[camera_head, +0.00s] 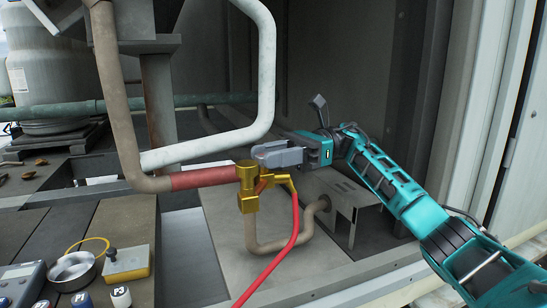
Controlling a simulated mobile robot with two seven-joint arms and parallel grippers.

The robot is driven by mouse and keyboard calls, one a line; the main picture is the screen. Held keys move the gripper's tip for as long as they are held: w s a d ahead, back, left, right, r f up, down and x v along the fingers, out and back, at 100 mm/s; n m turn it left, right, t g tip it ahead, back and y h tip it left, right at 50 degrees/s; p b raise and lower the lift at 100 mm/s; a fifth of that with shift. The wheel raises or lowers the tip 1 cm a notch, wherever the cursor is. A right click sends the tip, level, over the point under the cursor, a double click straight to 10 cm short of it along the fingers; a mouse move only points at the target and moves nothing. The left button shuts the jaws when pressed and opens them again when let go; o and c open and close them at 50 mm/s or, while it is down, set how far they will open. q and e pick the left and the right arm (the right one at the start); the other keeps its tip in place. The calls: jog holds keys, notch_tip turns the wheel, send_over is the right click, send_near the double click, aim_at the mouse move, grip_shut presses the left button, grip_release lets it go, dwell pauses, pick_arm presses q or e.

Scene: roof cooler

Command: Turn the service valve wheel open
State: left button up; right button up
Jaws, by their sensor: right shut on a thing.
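The brass service valve (248,188) sits at the end of a pipe with a red band, in the middle of the view. A small orange-red part, which looks like its wheel (263,183), shows just beside the brass body, mostly hidden. My right gripper (262,153) comes in from the right, just above the valve. Its grey fingers are closed at the valve's top and appear to hold the wheel; the contact itself is hidden. My left gripper is out of view.
A red hose (283,252) runs down from the valve's brass side fitting. A grey metal box (342,203) stands right of it. A white bent pipe (266,75) rises behind. A gauge device (22,284), metal bowl (73,270) and yellow block (127,263) lie at lower left.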

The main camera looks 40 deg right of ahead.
jog(key=shift+w+n+g+b, duration=0.15)
jog(key=shift+n+g+b, duration=0.15)
jog(key=shift+n+g, duration=1.15)
jog(key=shift+m+g, duration=0.25)
jog(key=shift+g, duration=0.2)
jog(key=o, duration=1)
